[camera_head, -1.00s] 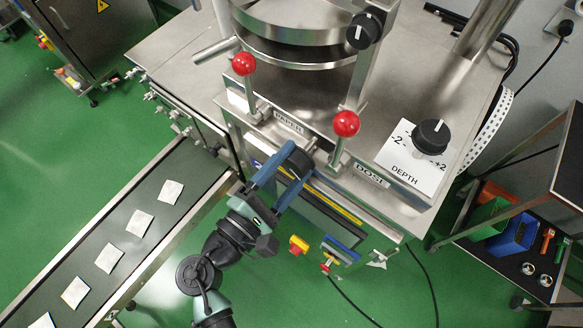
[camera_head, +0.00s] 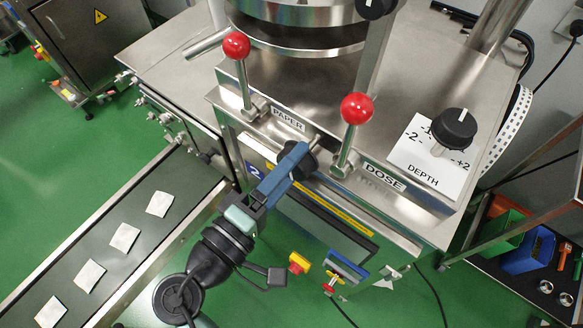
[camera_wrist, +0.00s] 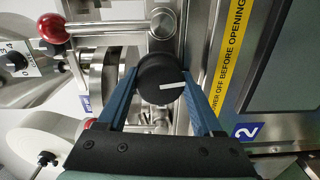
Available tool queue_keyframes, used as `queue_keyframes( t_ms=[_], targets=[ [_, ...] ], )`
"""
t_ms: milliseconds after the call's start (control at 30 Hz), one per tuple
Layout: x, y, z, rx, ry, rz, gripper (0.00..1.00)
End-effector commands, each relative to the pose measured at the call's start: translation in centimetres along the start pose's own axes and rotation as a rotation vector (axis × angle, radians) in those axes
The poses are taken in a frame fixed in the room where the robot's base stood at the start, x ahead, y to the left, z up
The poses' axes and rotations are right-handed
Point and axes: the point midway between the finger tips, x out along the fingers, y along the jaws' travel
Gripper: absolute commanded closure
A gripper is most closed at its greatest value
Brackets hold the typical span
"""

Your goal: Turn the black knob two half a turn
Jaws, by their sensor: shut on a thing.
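The black knob two (camera_head: 303,160) sits on the front of the steel machine, beside a blue label with a 2 (camera_head: 254,172). In the wrist view the knob (camera_wrist: 156,72) is round, and its white pointer line points right. My gripper (camera_head: 292,158) is shut on the knob. In the wrist view my gripper (camera_wrist: 161,84) has one blue finger on each side of it. In the head view one blue finger covers part of the knob, and its pointer is hidden there.
Two red-balled levers, PAPER (camera_head: 236,46) and DOSE (camera_head: 357,108), stand close above my gripper. The black DEPTH knob (camera_head: 455,128) is on the top at right. Below are a yellow-and-red button (camera_head: 299,263) and a conveyor (camera_head: 190,185) with white packets.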

Motion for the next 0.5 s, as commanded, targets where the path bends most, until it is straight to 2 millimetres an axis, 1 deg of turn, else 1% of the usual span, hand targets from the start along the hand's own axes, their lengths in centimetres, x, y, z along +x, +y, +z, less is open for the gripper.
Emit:
queue_keyframes(
  t_ms=[33,500],
  targets=[
    [-0.06,-0.21,-0.03,0.011,0.001,-0.003,0.88],
    [-0.06,-0.07,-0.03,0.031,0.001,-0.003,0.88]
  ],
)
